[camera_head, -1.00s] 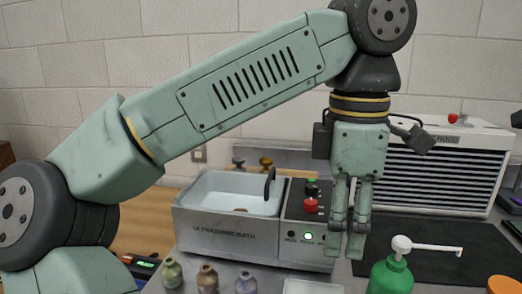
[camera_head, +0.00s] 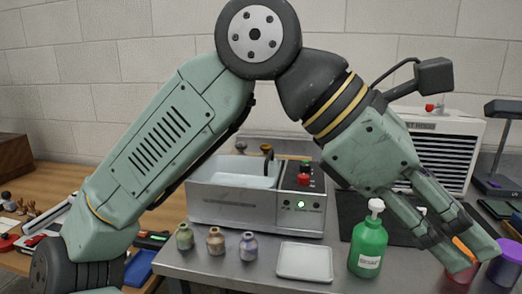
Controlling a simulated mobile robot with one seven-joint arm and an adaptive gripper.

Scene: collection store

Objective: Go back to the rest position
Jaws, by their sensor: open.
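My gripper (camera_head: 466,256) is at the right of the head view, tilted down and to the right, with its fingers apart and nothing seen held between them.
An ultrasonic bath (camera_head: 240,212) stands behind three small bottles (camera_head: 216,241) and a white tray (camera_head: 304,262). A green pump bottle (camera_head: 368,246) stands left of the gripper. A louvred white unit (camera_head: 445,150) and a lamp (camera_head: 495,150) are behind. Tools lie at left.

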